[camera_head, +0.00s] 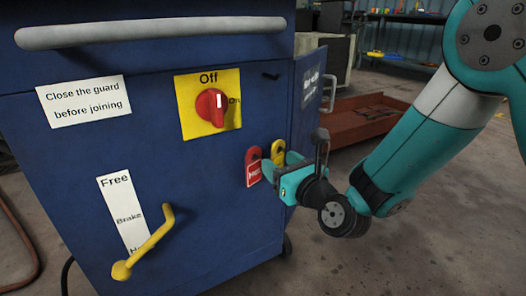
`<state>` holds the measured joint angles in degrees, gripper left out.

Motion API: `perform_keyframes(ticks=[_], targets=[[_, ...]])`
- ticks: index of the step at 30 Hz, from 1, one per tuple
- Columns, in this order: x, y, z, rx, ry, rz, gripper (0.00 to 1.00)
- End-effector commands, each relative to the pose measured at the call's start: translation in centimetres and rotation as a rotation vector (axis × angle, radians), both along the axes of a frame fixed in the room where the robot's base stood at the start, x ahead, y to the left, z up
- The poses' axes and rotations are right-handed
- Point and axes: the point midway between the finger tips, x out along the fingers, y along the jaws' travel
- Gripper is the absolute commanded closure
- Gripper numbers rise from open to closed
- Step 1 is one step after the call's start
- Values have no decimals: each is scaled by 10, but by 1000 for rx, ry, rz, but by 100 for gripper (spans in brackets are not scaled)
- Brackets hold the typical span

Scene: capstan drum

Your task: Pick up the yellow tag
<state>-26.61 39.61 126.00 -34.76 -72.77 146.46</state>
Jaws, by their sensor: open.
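The yellow tag (278,151) hangs on the right part of the blue cabinet's front, just right of a red tag (253,168) with white lettering. Its lower part is hidden behind my gripper. My gripper (274,174), teal with a dark wrist, is at the cabinet front, right beside the two tags and overlapping the yellow one in the picture. Its jaws are open. I cannot tell whether a finger touches either tag.
The blue cabinet (190,220) carries a grey bar handle (150,33), a red rotary switch (211,107) on a yellow plate at Off, and a yellow lever (150,245). A reddish-brown tray (365,118) lies behind right. Bare floor (350,265) is at lower right.

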Motion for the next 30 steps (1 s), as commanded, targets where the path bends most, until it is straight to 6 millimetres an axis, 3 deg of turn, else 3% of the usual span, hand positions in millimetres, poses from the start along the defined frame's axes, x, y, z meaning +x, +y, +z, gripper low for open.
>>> perform_keyframes(ticks=[5,12,16,17,30], targets=[[12,-8,1,-1,2,-29,45],[11,-3,0,-1,1,-22,45],[10,-1,0,-1,1,-19,75],[10,-1,0,-1,1,-19,77],[11,-4,0,0,2,-23,77]])
